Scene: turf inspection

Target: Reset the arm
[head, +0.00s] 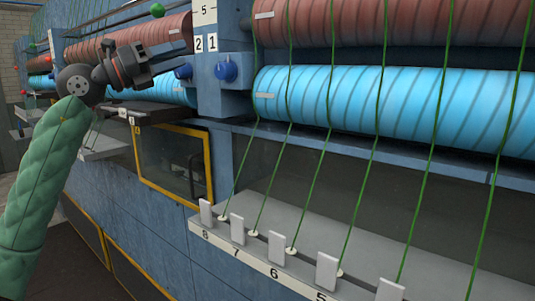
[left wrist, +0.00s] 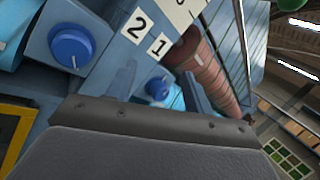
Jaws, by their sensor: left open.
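My left gripper (head: 172,61) is in the upper left of the head view, at the end of my arm in a green quilted sleeve. Its jaws are open and point right, towards the blue machine panel with the labels 2 and 1. No object shows between them. A blue knob (head: 183,71) appears close by the fingertips, but I cannot tell the exact gap. In the left wrist view, a blue knob (left wrist: 158,88) shows beyond the gripper, and a larger blue knob (left wrist: 72,47) is at upper left. My right gripper is in neither view.
The machine carries red-brown rollers (head: 390,22) above light-blue rollers (head: 400,102). Several green threads (head: 371,160) run down to a numbered ledge (head: 255,264) with white tabs. A yellow-framed window (head: 175,163) lies below the gripper. Floor shows at the far left.

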